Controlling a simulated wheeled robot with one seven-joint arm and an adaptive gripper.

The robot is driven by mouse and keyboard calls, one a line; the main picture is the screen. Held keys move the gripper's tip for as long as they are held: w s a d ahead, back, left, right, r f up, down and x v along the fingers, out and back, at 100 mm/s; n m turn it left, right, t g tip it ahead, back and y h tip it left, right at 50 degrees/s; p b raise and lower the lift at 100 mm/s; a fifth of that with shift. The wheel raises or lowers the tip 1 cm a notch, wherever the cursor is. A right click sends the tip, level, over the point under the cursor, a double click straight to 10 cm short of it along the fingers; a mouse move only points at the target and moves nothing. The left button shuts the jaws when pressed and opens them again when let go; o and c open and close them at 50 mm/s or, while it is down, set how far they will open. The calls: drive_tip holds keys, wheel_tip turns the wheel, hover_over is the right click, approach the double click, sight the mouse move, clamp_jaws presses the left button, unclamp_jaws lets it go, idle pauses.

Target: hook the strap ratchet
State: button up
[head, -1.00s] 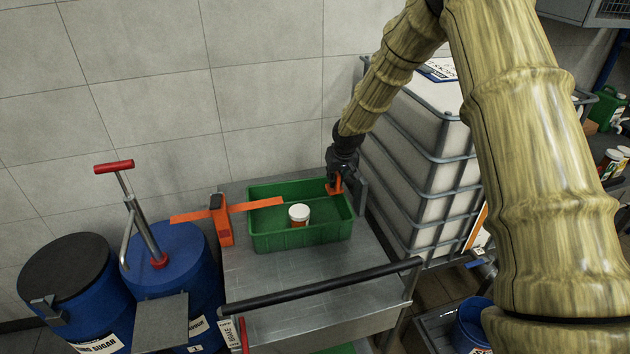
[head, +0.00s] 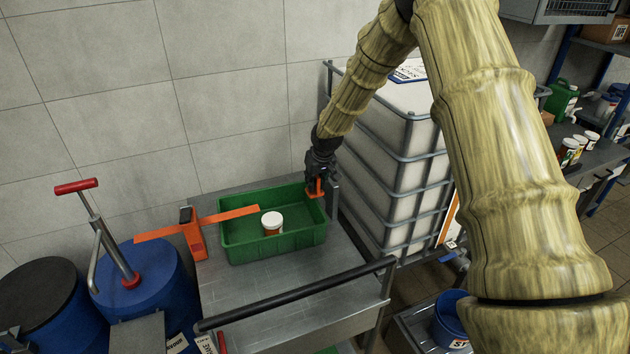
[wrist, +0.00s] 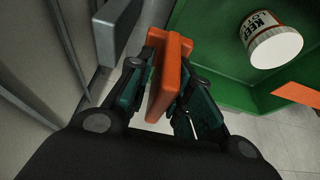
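An orange strap ratchet (head: 195,240) with a dark top stands on the metal cart, left of a green crate. Its flat orange strap sticks out left (head: 155,234) and right (head: 232,216), the right part reaching over the crate's left end. My gripper (head: 317,182) is at the crate's right back corner, well to the right of the ratchet. Its fingers (wrist: 165,88) are shut on an orange block-like piece, which shows upright between them in the wrist view (wrist: 171,62). I cannot tell whether this piece touches the crate.
The green crate (head: 260,248) holds a white-lidded jar (head: 272,222). A black cart handle (head: 300,293) crosses in front. Blue drums (head: 150,285), one with a red-handled pump (head: 76,187), stand left. A caged white tank (head: 395,150) is close on the right, the wall behind.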

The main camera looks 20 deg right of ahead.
drive_tip(key=v, duration=1.2)
drive_tip(key=shift+o, duration=0.2)
